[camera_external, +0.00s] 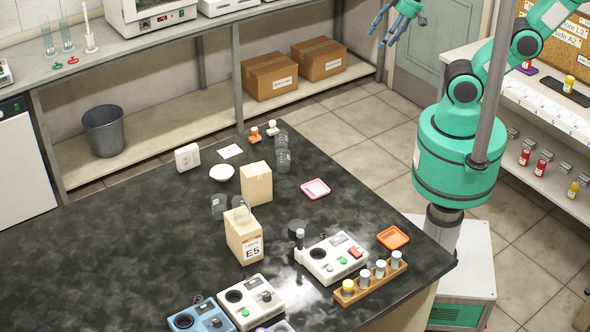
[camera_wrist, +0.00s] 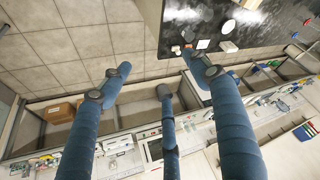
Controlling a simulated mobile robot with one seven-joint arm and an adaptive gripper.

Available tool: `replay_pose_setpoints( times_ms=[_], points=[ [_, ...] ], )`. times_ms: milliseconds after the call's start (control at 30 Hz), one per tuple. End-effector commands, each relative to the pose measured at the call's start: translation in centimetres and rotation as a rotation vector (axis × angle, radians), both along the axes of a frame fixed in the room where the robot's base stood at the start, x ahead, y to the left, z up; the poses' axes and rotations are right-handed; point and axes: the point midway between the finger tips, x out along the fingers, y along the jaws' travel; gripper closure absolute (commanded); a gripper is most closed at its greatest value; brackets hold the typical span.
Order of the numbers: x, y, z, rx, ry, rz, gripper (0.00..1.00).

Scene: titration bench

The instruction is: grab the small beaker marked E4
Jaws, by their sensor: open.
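No E4 mark can be read in either view. In the external view, clear beakers (camera_external: 219,206) stand mid-bench by a tan box (camera_external: 244,238) marked E5; one of them (camera_external: 241,208) appears at the box's top, whether on it or behind it I cannot tell. More clear glassware (camera_external: 282,158) stands near the bench's far edge. My gripper (camera_external: 388,30) is open and empty, high at the top right, far from the glassware. In the wrist view its blue fingers (camera_wrist: 158,78) are spread with nothing between them.
The dark bench (camera_external: 120,235) also holds a plain tan box (camera_external: 256,184), a white bowl (camera_external: 221,172), a pink dish (camera_external: 316,188), an orange dish (camera_external: 393,238), a vial rack (camera_external: 368,284) and instruments (camera_external: 331,259). The bench's left part is clear. A grey pole (camera_external: 491,90) stands by my arm.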

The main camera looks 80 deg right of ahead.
Motion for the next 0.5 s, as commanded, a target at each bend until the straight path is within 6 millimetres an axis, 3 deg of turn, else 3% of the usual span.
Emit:
replay_pose_setpoints(
  times_ms=[267,500],
  points=[
    [0.1,0.0,0.0,-0.001,0.001,0.002,0.38],
    [1.9,0.2,0.1,-0.013,0.027,0.031,0.38]
  ],
)
